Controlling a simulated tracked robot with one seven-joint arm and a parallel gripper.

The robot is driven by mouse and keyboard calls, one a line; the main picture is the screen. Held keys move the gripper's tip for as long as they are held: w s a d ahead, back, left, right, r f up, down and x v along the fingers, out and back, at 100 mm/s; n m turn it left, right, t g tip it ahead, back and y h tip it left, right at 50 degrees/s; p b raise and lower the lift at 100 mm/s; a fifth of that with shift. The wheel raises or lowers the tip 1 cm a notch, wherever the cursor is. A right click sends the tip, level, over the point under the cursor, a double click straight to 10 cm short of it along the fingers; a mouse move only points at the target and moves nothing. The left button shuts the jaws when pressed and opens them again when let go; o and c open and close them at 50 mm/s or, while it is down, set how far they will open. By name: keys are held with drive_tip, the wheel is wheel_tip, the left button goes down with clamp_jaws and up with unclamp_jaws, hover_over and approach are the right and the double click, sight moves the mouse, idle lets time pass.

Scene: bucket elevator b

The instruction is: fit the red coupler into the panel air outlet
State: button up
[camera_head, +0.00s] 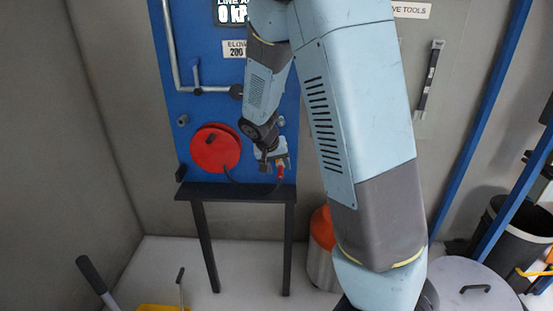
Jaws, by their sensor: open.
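The small red coupler (281,172) hangs at the end of a dark hose, low on the right side of the blue panel (180,60). My gripper (277,163) is just above the coupler, pointing down at it. Its jaws are open, and I cannot tell whether they touch the coupler. The hose curves from the red reel (208,152) along the panel's lower edge up to the coupler. A small grey fitting (183,120) sits left of the reel. I cannot tell for sure which fitting is the panel air outlet. My arm covers part of the panel's right side.
A dark shelf (235,192) on legs stands under the panel. A grey pipe with a valve handle (196,75) runs above the reel. An orange-topped canister (321,228) stands right of the shelf. A bin (505,225) and blue posts are at right.

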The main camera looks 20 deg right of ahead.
drive_tip(key=shift+w+d+f, duration=0.15)
drive_tip(key=shift+d+f, duration=0.05)
drive_tip(key=shift+f, duration=0.3)
drive_tip(key=shift+c, duration=0.3)
clamp_jaws()
